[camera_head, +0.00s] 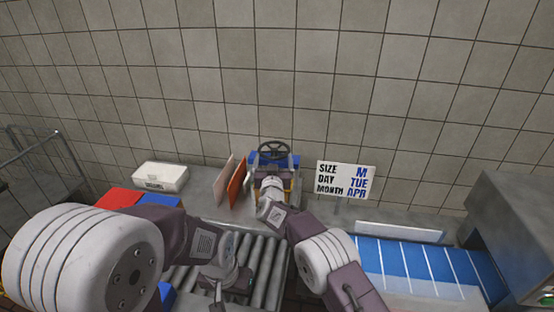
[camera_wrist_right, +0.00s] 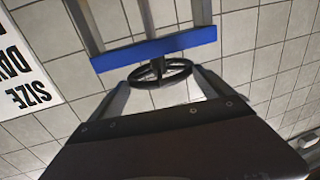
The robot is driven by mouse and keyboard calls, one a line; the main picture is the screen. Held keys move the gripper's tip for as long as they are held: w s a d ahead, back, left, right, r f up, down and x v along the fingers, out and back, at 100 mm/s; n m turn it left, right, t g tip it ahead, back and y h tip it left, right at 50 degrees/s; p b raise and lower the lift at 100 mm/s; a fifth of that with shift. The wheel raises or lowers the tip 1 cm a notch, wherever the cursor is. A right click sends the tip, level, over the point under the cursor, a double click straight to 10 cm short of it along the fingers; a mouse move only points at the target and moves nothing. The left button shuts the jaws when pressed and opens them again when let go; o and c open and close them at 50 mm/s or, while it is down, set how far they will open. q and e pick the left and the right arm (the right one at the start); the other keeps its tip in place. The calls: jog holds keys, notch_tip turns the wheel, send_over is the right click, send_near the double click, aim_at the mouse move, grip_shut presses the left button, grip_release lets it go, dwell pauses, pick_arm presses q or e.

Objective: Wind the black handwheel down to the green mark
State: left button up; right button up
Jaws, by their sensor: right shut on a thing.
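The black handwheel (camera_head: 273,149) stands on top of a blue-topped frame (camera_head: 290,160) against the tiled wall. In the right wrist view the handwheel (camera_wrist_right: 160,74) lies between the two fingers of my right gripper (camera_wrist_right: 162,90), below the blue crossbar (camera_wrist_right: 155,47). The right gripper is shut on the handwheel. In the head view my right arm reaches up to the frame and hides its lower part. My left gripper (camera_head: 228,283) is low over the rollers, apart from the frame; its fingers are not clear. I cannot see a green mark.
Grey rollers (camera_head: 262,265) run in front of the frame. Orange and pale boards (camera_head: 237,181) stand left of it, with a white box (camera_head: 160,177) farther left. A sign (camera_head: 346,180) stands right. A blue striped belt (camera_head: 415,262) and grey machine (camera_head: 515,225) are at the right.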

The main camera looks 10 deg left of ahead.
jog(key=shift+a+r+m+h, duration=0.15)
jog(key=shift+a+m+h, duration=0.3)
jog(key=shift+m+h, duration=0.5)
jog(key=shift+h, duration=0.45)
jog(key=shift+a+r, duration=0.1)
jog(key=shift+r, duration=0.1)
jog(key=o, duration=1)
jog(key=shift+o, duration=0.4)
jog(key=shift+w+f, duration=0.15)
jog(key=shift+f, duration=0.15)
